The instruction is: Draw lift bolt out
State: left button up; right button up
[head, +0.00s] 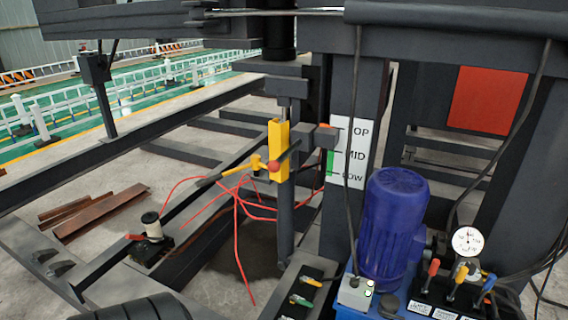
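A yellow upright block (278,150) is fixed on the dark lift post near the middle of the head view. A dark lever with a red ball (274,166) crosses its front, and a yellow handle (243,166) sticks out to its left. I take these as the lift bolt's fittings, but cannot tell which part is the bolt itself or how deep it sits. An orange block (325,137) is just right of it, beside a white TOP/MID/LOW plate (349,152) with a green strip. Neither of my grippers shows in the head view.
A blue motor (390,228) stands at the right front, with a dial gauge (467,241) and coloured levers (457,290) beside it. Loose red wire (238,205) hangs left of the post. Dark beams cross the floor.

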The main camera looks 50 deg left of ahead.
aim_at(273, 166)
jog(key=u, duration=1.75)
